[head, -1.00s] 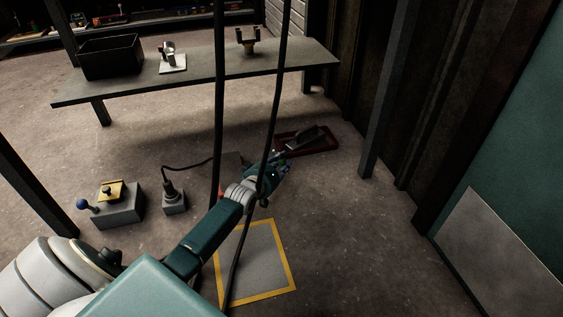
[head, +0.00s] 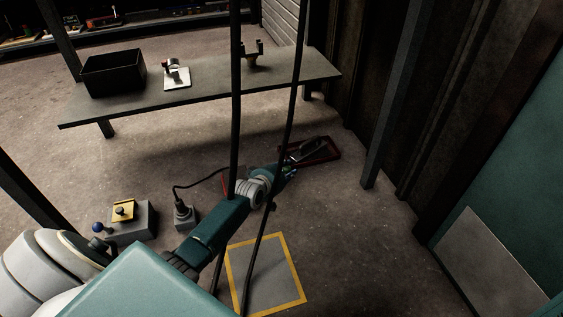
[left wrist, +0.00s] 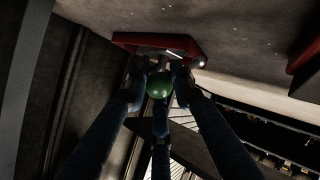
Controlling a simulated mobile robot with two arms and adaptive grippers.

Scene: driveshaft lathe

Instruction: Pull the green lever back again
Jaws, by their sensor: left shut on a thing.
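The green lever's round green knob (left wrist: 159,86) sits between the fingers of my left gripper (left wrist: 158,76) in the left wrist view. The gripper is shut on it. The lever's red base (left wrist: 190,45) is just beyond the fingertips. In the head view my left gripper (head: 287,173) reaches to the near left edge of the red base (head: 331,151) on the floor. The knob is too small and covered to make out there. My right gripper is in neither view.
A grey box with a blue-knobbed lever (head: 98,228) and a smaller grey box with a black stick (head: 183,214) stand left of my arm. A yellow-framed floor plate (head: 297,287) lies below it. A bench (head: 215,86) is behind. Dark hanging cables cross in front of my arm.

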